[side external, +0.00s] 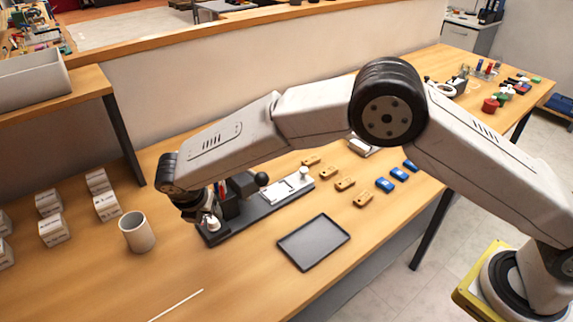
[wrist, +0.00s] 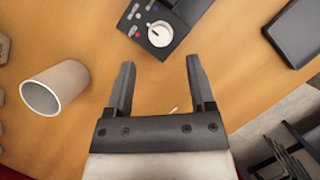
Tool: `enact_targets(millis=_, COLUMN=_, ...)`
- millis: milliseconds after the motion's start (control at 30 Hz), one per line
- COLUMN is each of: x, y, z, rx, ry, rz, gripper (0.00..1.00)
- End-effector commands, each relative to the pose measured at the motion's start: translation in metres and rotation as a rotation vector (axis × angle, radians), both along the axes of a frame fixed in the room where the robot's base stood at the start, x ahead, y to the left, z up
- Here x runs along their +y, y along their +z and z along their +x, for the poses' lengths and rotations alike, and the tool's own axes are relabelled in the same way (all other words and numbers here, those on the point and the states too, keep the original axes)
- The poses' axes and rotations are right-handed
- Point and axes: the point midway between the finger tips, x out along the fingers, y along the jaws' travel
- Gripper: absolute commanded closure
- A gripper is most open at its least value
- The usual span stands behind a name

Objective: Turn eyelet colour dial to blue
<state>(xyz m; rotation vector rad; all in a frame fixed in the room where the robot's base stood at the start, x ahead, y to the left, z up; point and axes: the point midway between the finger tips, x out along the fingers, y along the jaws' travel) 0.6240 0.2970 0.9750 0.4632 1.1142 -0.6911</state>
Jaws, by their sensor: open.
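The dial is a round white knob (wrist: 160,34) with a dark pointer mark, set on the end of the dark marker machine (wrist: 178,14) in the wrist view. Small coloured dots sit beside it, but I cannot read which colour the pointer marks. My gripper (wrist: 158,70) is open and empty, with its fingers spread and pointing toward the dial; the dial lies beyond the fingertips and between their lines. In the side view the machine (side external: 262,207) lies on the table, and a white knob (side external: 211,223) shows at its near-left end, just below my gripper (side external: 200,215).
A white cup (side external: 137,231) stands left of the machine. A dark tray (side external: 314,242) lies to its right. Several small white boxes (side external: 54,230) are at far left. Tan tags (side external: 345,184) and blue tags (side external: 385,184) lie behind the tray. The table front is mostly clear.

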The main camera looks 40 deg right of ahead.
Motion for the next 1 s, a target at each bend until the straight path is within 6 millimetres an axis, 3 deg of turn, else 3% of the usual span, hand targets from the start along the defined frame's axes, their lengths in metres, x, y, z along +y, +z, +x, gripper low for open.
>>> enact_targets(millis=400, x=-0.013, y=-0.043, z=0.013, rx=-0.001, ry=0.000, rz=-0.001, gripper=0.30)
enact_targets(millis=800, x=-0.015, y=-0.049, z=0.015, rx=-0.001, ry=0.000, rz=-0.001, gripper=0.30)
enact_targets(millis=833, x=-0.015, y=-0.049, z=0.014, rx=-0.001, ry=0.000, rz=-0.001, gripper=0.33)
enact_targets(millis=1000, x=-0.015, y=-0.049, z=0.014, rx=0.000, ry=0.000, rz=0.000, gripper=0.87)
